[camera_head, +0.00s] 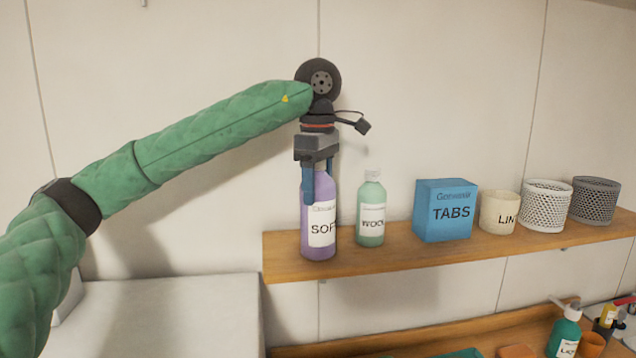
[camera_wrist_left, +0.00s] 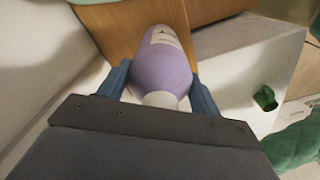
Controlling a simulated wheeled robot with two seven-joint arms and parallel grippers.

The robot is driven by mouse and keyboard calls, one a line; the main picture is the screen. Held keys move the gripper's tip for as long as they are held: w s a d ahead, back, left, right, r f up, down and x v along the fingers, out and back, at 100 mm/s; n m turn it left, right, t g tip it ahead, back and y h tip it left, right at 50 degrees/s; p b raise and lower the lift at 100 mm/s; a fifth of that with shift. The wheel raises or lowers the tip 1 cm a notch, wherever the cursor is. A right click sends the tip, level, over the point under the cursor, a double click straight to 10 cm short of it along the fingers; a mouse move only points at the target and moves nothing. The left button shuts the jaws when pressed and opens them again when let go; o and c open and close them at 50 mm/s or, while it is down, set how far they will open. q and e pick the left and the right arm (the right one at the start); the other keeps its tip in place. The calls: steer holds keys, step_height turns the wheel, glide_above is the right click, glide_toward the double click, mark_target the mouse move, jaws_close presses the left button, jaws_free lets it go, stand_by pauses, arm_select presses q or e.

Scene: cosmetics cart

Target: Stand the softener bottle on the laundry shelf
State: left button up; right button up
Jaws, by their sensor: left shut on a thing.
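The softener bottle (camera_head: 318,226) is purple with a white label reading "SOF". It stands upright at the left end of the wooden laundry shelf (camera_head: 400,256), and its base appears to be on the board. My left gripper (camera_head: 319,182) comes down from above and is shut on the bottle's upper part. In the left wrist view the purple bottle (camera_wrist_left: 160,68) sits between the two blue fingers, with the wooden shelf (camera_wrist_left: 120,28) beyond it. The fingers and palm hide the bottle's cap in the head view. My right gripper is not in view.
A green "WOOL" bottle (camera_head: 370,212) stands just right of the softener. Farther right are a blue TABS box (camera_head: 444,211), a cream "LIN" pot (camera_head: 499,212), a white mesh basket (camera_head: 546,206) and a grey mesh basket (camera_head: 594,200). A lower wooden surface (camera_head: 400,340) holds other items.

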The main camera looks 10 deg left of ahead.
arm_select(q)
steer(key=shift+f, duration=0.1)
steer(key=o, duration=1.6)
